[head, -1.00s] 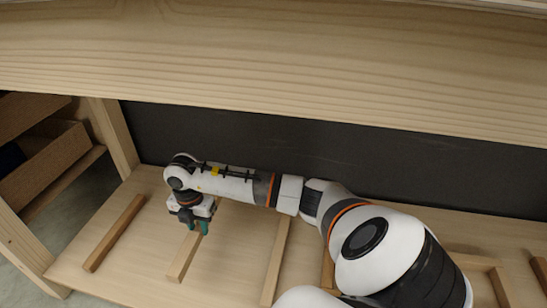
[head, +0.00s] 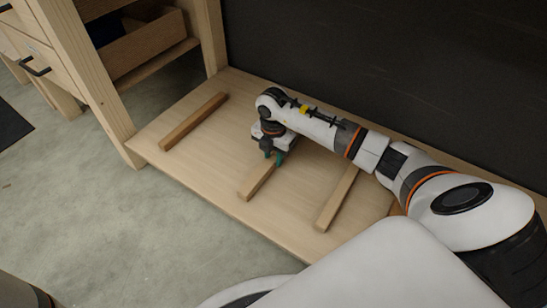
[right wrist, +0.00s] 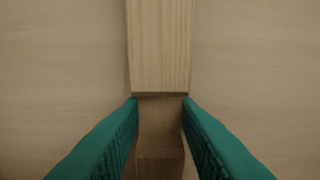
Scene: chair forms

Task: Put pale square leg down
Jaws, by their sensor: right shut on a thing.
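The pale square leg (head: 258,183) lies lengthwise at the wooden shelf board (head: 215,165), between two other wooden legs. My right gripper (head: 274,158) points down at the far end of this leg, its green fingers on either side. In the right wrist view, the pale leg (right wrist: 160,45) runs up between the green fingertips (right wrist: 160,105), which are shut on its sides. Its wood grain shows clearly there. I cannot tell whether the leg rests fully on the board or is slightly above it. My left gripper is not in view.
A browner leg (head: 194,121) lies to the left and another pale leg (head: 337,198) to the right, both apart from the held one. A dark panel (head: 390,85) stands behind the board. A wooden post (head: 85,75) rises at the left. Bare board separates the legs.

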